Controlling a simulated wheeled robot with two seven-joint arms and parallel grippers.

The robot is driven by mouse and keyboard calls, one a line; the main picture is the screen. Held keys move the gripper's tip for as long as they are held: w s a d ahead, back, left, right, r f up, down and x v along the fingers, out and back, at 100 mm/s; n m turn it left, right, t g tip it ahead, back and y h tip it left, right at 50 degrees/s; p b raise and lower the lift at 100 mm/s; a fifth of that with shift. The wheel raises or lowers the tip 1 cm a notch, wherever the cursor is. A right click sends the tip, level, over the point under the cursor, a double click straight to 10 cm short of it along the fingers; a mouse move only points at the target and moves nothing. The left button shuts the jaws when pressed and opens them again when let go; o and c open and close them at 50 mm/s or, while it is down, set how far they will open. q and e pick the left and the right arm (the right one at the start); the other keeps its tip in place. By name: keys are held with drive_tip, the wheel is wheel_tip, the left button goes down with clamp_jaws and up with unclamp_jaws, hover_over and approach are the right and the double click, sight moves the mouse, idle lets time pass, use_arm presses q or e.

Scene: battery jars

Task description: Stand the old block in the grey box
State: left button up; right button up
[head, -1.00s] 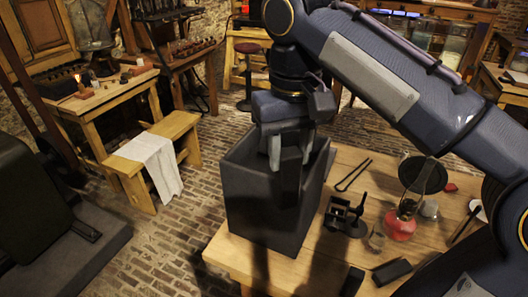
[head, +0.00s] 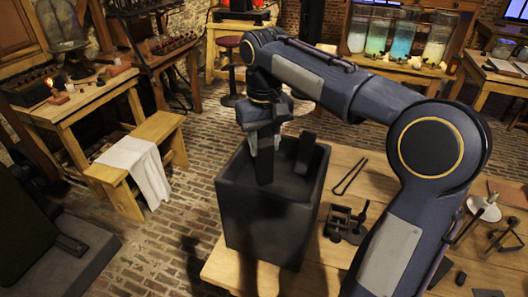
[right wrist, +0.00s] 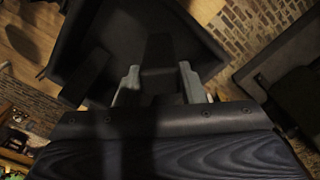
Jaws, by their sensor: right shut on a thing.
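The grey box (head: 262,220) is dark, tall and open-topped, and stands at the left end of the wooden table. My right gripper (head: 265,145) points down at its opening, shut on a dark upright block, which I take as the old block (head: 265,168). The block's lower end is hidden by the box's front wall. In the right wrist view the block (right wrist: 158,60) sits between the pale fingers (right wrist: 160,84). A second dark block (head: 305,154) stands tilted inside the box, right of the held one; it also shows in the wrist view (right wrist: 87,77). My left gripper is out of view.
The table (head: 376,182) has a pair of dark tongs (head: 350,176) and a small dark stand (head: 345,222) right of the box. A bench with a white cloth (head: 138,168) stands to the left. Brick floor lies between bench and box.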

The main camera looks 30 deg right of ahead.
drive_tip(key=shift+w+d+f, duration=0.2)
drive_tip(key=shift+w+f, duration=0.25)
drive_tip(key=shift+f, duration=0.1)
drive_tip(key=shift+w+d+f, duration=0.1)
drive_tip(key=shift+w+f, duration=0.05)
drive_tip(key=shift+f, duration=0.85)
drive_tip(key=shift+w+f, duration=0.1)
drive_tip(key=shift+f, duration=0.95)
drive_tip(key=o, duration=1.1)
drive_tip(key=shift+o, duration=0.2)
